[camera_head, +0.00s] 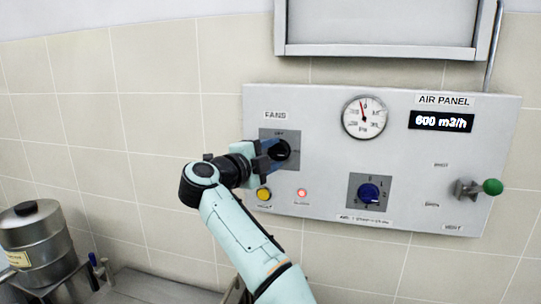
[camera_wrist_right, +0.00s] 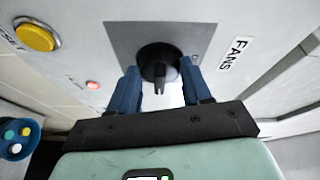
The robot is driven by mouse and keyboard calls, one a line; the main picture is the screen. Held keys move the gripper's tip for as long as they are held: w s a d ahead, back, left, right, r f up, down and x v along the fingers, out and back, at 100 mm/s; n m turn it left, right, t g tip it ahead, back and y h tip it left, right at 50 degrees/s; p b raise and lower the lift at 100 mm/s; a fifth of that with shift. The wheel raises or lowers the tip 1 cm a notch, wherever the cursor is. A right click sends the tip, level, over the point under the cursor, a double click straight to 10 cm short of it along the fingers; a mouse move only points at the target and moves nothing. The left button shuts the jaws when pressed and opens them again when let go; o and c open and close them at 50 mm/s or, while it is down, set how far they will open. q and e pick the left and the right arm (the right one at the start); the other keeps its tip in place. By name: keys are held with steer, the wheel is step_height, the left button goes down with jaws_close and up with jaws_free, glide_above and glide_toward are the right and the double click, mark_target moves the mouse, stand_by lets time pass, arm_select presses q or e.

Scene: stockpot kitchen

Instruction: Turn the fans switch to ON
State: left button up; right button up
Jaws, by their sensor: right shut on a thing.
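The fans switch is a black rotary knob (camera_head: 284,149) on a dark grey plate (camera_head: 293,134) under the FANS label (camera_head: 275,115), at the left of the air panel (camera_head: 330,103). My right gripper (camera_head: 272,154) reaches it from the left front, its blue fingers at the knob and hiding part of it. In the right wrist view the fingers (camera_wrist_right: 161,88) stand on both sides of the black knob (camera_wrist_right: 158,64), shut on it. The plate markings are too small or covered to tell which position the knob is at. My left gripper is out of view.
Below the switch are a yellow button (camera_head: 264,194) and a lit red lamp (camera_head: 302,193). A blue knob (camera_head: 369,193), a gauge (camera_head: 364,117), a display reading 600 m3/h (camera_head: 441,121) and a green-tipped lever (camera_head: 492,187) sit further right. A metal pot (camera_head: 38,243) stands lower left.

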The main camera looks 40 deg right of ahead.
steer(key=o, duration=1.1)
steer(key=shift+c, duration=0.2)
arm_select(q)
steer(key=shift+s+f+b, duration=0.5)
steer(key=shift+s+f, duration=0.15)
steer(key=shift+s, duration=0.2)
arm_select(e)
steer(key=v, duration=1.3)
steer(key=shift+a, duration=0.2)
